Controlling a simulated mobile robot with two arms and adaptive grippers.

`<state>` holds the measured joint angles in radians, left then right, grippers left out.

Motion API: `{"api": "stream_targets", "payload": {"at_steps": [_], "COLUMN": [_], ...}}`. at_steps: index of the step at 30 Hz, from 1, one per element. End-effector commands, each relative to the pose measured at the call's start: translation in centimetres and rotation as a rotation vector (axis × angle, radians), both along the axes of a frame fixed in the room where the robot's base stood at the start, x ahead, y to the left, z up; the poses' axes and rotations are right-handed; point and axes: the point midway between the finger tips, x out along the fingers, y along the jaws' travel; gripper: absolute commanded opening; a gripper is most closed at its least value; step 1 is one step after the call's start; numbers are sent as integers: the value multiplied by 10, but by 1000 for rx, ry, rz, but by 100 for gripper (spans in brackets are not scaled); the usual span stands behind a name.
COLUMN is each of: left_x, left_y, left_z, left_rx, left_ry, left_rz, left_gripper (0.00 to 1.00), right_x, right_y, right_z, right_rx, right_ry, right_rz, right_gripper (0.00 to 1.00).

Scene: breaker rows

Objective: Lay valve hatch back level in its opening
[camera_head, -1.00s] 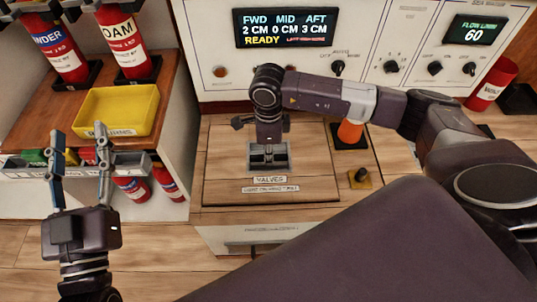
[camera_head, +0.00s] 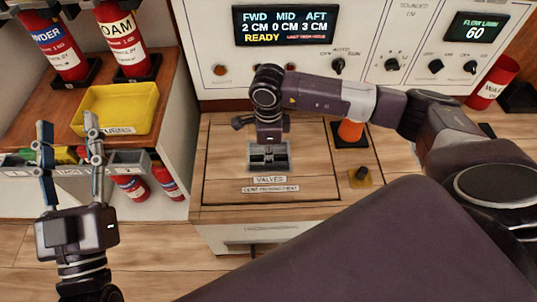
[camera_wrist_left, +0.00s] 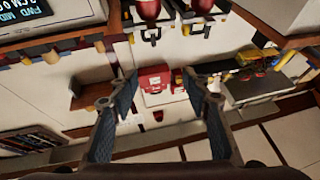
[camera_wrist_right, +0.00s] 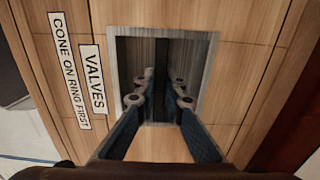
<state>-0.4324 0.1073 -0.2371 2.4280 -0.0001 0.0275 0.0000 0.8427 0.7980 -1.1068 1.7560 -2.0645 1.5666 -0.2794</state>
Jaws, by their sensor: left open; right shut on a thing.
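The valve hatch (camera_head: 225,172) is a wooden panel in the counter top below the white control panel. It has a grey square recessed pull and a VALVES label (camera_head: 270,180). It looks about level, with thin dark seams around it; I cannot tell if it is fully flush. My right gripper (camera_head: 268,156) points down into the recess, shut on the pull's dark bar. The right wrist view shows its fingers inside the recess (camera_wrist_right: 205,60), partly hiding the bar. My left gripper (camera_head: 68,126) is open and empty, away to the left, in front of the shelf.
A yellow bin (camera_head: 115,108) and red extinguishers (camera_head: 122,40) stand on the left shelf unit. Right of the hatch are an orange cone (camera_head: 350,131) on a dark base and a yellow-based knob (camera_head: 360,177). The control panel (camera_head: 210,50) rises behind the hatch.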

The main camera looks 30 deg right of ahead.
Motion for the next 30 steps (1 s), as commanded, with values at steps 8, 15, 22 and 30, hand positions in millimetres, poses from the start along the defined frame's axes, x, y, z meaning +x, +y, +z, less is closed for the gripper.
{"api": "stream_targets", "payload": {"at_steps": [8,15,22,30], "left_x": [-3,-7,-10,-12], "left_y": [0,0,1,1], "left_z": [7,14,19,23], "left_rx": [-10,-18,-28,-31], "left_ry": [-36,-68,-97,-112], "left_rz": [-2,-3,-5,-6], "left_gripper": [44,44,44,44], "right_x": [2,2,2,1], "right_y": [1,1,1,0], "right_z": [0,-2,-4,-5], "right_rx": [2,2,2,1], "right_ry": [-4,-4,-4,-3], "right_rz": [0,0,0,0], "right_gripper": [0,0,0,30]}}
